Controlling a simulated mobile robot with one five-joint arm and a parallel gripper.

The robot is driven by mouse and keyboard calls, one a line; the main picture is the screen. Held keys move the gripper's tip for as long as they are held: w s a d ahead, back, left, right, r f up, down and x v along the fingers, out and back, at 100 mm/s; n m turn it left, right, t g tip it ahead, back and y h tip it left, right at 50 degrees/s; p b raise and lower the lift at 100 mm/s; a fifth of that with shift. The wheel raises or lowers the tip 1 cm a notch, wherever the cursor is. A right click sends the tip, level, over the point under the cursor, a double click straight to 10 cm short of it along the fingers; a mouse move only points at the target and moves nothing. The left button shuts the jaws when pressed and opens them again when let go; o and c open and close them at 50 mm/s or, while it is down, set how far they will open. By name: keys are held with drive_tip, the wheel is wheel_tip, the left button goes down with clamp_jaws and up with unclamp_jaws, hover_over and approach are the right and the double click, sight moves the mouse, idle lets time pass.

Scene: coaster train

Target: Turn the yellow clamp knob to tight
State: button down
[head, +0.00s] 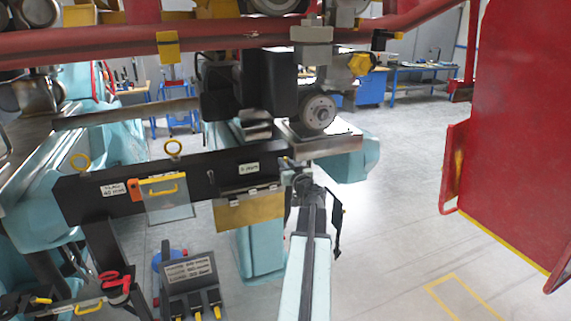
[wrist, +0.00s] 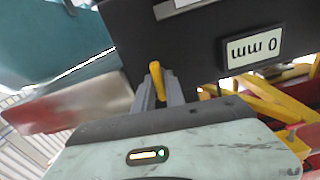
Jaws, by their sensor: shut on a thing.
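The yellow clamp knob (wrist: 156,78) shows in the wrist view as a narrow upright piece between my two grey fingers. My gripper (wrist: 160,88) is shut on it. The knob sits close to the face of a black beam (wrist: 205,40), left of a "0 mm" label (wrist: 253,48) that appears upside down. In the head view my gripper (head: 299,178) is at the right end of the black beam (head: 225,162). The knob is hidden there behind my gripper and arm. I cannot read whether the knob is tight.
A brass-coloured plate (head: 250,212) hangs under the beam, left of my arm. A clear panel with a yellow handle (head: 168,200) hangs further left. A wheel on a metal block (head: 318,113) is just above my gripper. A red panel (head: 520,130) stands right; floor between is clear.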

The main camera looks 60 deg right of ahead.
drive_tip(key=m, duration=0.4)
drive_tip(key=shift+d, duration=0.1)
drive_tip(key=m, duration=0.4)
drive_tip(key=shift+s+d+f+m, duration=0.1)
drive_tip(key=shift+m, duration=0.3)
drive_tip(key=m, duration=0.4)
drive_tip(key=shift+f+m, duration=0.15)
drive_tip(key=shift+m, duration=1.95)
drive_tip(key=shift+d, duration=0.1)
drive_tip(key=c, duration=1.5)
unclamp_jaws()
